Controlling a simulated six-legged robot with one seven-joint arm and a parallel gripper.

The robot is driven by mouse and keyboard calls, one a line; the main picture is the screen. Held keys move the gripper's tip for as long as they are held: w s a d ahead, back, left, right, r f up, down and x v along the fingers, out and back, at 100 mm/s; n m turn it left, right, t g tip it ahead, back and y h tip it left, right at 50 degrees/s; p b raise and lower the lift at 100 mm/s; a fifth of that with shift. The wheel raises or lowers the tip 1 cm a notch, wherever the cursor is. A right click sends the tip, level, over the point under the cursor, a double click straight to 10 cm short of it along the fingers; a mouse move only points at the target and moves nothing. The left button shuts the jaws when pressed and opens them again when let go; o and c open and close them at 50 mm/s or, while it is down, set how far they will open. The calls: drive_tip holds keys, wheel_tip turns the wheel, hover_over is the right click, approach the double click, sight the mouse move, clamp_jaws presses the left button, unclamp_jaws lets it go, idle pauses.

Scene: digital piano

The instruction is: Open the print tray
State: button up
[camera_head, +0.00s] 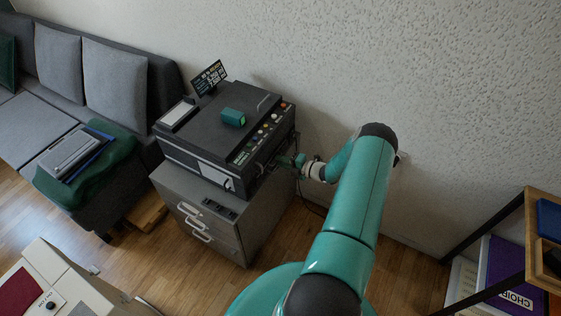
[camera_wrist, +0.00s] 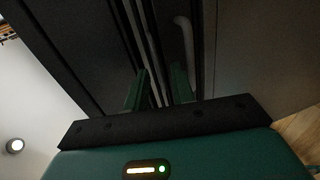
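The dark printer (camera_head: 205,130) stands on a grey drawer cabinet against the wall. I cannot clearly pick out its print tray in the head view. My gripper (camera_head: 282,160) is at the printer's right-hand side, close to the button panel. In the wrist view my gripper (camera_wrist: 159,88) has its two green fingers apart, facing dark panels with narrow pale strips running between the fingers. A curved grey handle (camera_wrist: 184,42) shows just beyond the right finger. Whether the fingers touch anything is hard to tell in the dim light.
The cabinet (camera_head: 240,228) below has drawers with pale handles. A small teal box (camera_head: 233,117) and a sign (camera_head: 209,77) are on top of the printer. A grey sofa (camera_head: 118,75) is on the left, a wooden shelf (camera_head: 530,235) on the right. Floor between cabinet and shelf looks clear.

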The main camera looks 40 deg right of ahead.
drive_tip(key=shift+w+a+f, duration=0.1)
drive_tip(key=shift+w+a, duration=0.05)
drive_tip(key=shift+w, duration=0.4)
drive_tip(key=shift+c, duration=0.5)
clamp_jaws()
drive_tip(key=shift+s, duration=0.1)
drive_tip(key=f+v, duration=0.2)
drive_tip(key=v, duration=0.9)
drive_tip(key=s+f+v, duration=0.1)
drive_tip(key=f+v, duration=0.1)
drive_tip(key=v, duration=0.9)
drive_tip(key=shift+s+d+f, duration=0.2)
drive_tip(key=shift+s+f, duration=0.1)
drive_tip(key=shift+s, duration=0.05)
drive_tip(key=shift+o, duration=0.5)
unclamp_jaws()
